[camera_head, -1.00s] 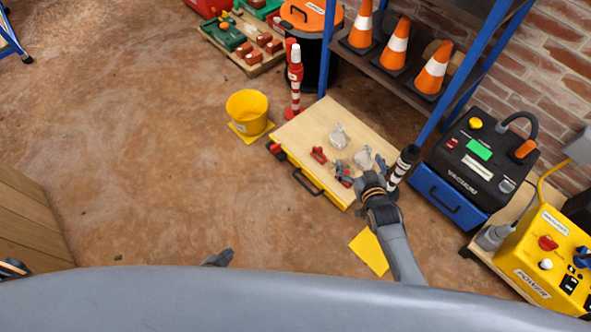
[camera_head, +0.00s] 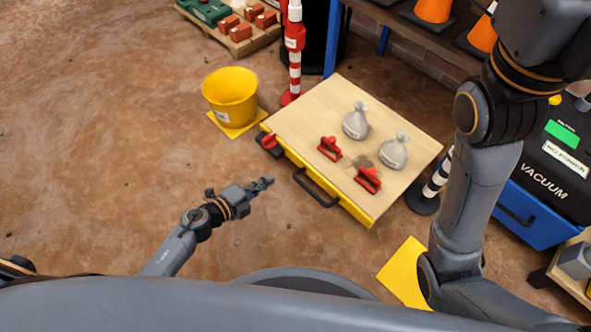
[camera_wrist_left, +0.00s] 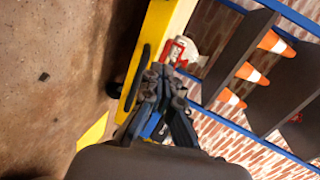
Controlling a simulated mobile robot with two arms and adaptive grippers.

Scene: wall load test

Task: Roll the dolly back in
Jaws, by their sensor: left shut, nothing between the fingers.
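The dolly (camera_head: 310,110) has a pale wooden top, a yellow front edge and a black handle (camera_head: 318,190) on that edge. Two grey tied bags (camera_head: 355,121) (camera_head: 393,152) and two red handled pieces (camera_head: 329,149) (camera_head: 368,180) lie on it. A red lever (camera_head: 269,141) sits at its left corner. My left gripper (camera_head: 268,183) is shut and empty, left of the handle and apart from it. In the left wrist view my gripper (camera_wrist_left: 165,88) points toward the yellow edge (camera_wrist_left: 165,40) and handle (camera_wrist_left: 137,78). My right arm rises at the right; its gripper is out of the picture.
A yellow bucket (camera_head: 229,99) stands left of the dolly on a yellow floor square. A red-and-white post (camera_head: 295,60) is behind it, and a black-and-white post (camera_head: 438,172) is at its right. A blue vacuum cabinet (camera_head: 530,215) stands further right. The floor at left is clear.

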